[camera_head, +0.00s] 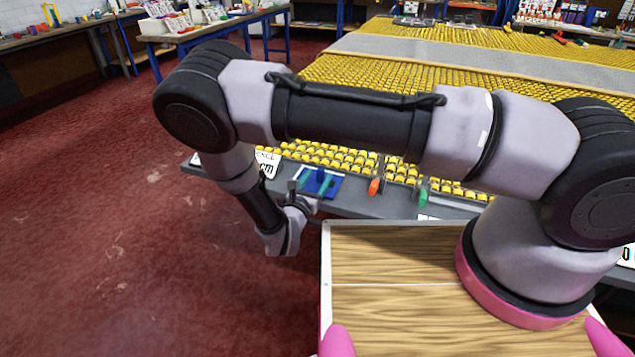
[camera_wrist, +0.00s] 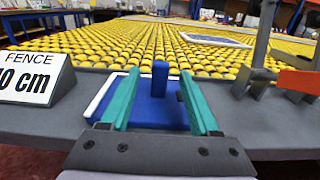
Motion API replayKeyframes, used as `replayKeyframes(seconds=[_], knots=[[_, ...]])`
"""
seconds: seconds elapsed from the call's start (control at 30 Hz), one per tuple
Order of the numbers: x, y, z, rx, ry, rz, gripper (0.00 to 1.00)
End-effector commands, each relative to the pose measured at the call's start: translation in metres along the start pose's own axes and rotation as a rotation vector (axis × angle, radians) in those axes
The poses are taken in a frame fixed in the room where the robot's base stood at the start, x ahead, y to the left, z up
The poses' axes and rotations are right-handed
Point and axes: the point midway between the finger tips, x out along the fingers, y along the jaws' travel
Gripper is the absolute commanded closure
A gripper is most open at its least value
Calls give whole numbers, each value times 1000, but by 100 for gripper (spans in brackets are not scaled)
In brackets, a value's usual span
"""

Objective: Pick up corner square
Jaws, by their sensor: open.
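The corner square looks to be the blue flat piece with an upright blue peg (camera_wrist: 160,80), lying on the grey table edge (camera_head: 365,205). In the head view the blue piece (camera_head: 325,188) sits left of an orange-handled tool. My gripper (camera_wrist: 158,92) is open, its two teal fingers on either side of the blue peg, with a gap at each side. In the head view my gripper (camera_head: 313,184) is small and partly merges with the blue piece. A white edge shows along the blue plate's left side. Whether the fingers touch the plate is unclear.
A sign reading "FENCE 10 cm" (camera_wrist: 35,78) stands left of my gripper. A grey bracket (camera_wrist: 258,75) and an orange-handled tool (camera_head: 374,187) are to the right, then a green-handled one (camera_head: 423,197). Rows of yellow rollers (camera_wrist: 130,45) fill the table behind.

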Motion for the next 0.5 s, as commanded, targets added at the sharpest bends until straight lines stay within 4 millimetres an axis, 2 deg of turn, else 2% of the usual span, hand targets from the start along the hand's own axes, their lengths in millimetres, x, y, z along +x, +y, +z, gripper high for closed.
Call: replayKeyframes(seconds=[0.1,0.2,0.47,0.5], knots=[[19,-1,-1,1,0,-3,38],[28,-1,-1,0,0,-2,38],[32,0,-1,0,0,0,38],[32,0,-1,0,0,0,49]])
